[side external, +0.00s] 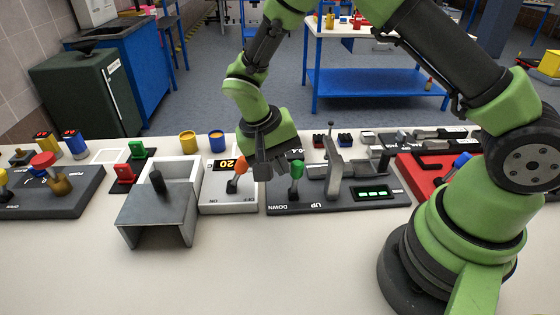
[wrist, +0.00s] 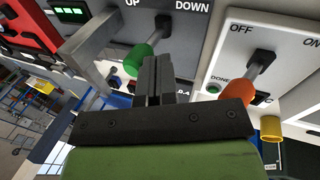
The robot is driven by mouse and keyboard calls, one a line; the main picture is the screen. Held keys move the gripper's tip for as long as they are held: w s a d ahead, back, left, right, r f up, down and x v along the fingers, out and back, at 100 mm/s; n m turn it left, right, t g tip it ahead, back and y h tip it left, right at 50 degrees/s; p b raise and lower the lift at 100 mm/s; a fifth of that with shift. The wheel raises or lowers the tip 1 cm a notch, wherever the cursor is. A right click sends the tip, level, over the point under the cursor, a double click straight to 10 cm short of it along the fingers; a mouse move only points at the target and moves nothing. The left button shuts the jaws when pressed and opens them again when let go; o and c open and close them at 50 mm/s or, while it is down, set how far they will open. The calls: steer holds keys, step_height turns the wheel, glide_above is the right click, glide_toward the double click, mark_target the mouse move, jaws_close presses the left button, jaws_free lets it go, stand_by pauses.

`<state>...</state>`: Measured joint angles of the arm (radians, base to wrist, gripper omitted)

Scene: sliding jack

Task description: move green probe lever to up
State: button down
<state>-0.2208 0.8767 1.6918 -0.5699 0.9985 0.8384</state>
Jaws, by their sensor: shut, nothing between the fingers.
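The green probe lever (side external: 296,170) stands on a dark grey panel (side external: 340,198), with DOWN printed on its left and UP on its right in the side view. It looks close to upright there, and I cannot tell its exact setting. In the wrist view the green knob (wrist: 138,58) is just left of my fingers, with UP at the upper left and DOWN at the upper right. My gripper (side external: 264,171) is shut and empty, on the DOWN side of the knob. It also shows in the wrist view (wrist: 160,75). I cannot tell whether it touches the lever.
An orange-knobbed lever (side external: 240,165) on a white ON/OFF panel (side external: 230,204) stands close on the gripper's other side. A grey upright slide piece (side external: 334,160) is right of the green lever. A grey box (side external: 158,215) stands farther left. The front tabletop is clear.

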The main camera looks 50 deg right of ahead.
steer(key=shift+s+d+r, duration=0.15)
steer(key=shift+s+d, duration=1.2)
steer(key=shift+s, duration=0.05)
steer(key=w+a+r, duration=0.3)
step_height(320, 180, up, 16)
steer(key=r+n+t+y, duration=0.1)
steer(key=t+y, duration=0.2)
glide_above(302, 165)
steer(key=s+a, duration=0.3)
steer(key=s, duration=0.1)
steer(key=s+r+n+t+y, duration=0.2)
steer(key=s+t, duration=0.4)
steer(key=s, duration=0.3)
steer(key=shift+d+r, duration=0.25)
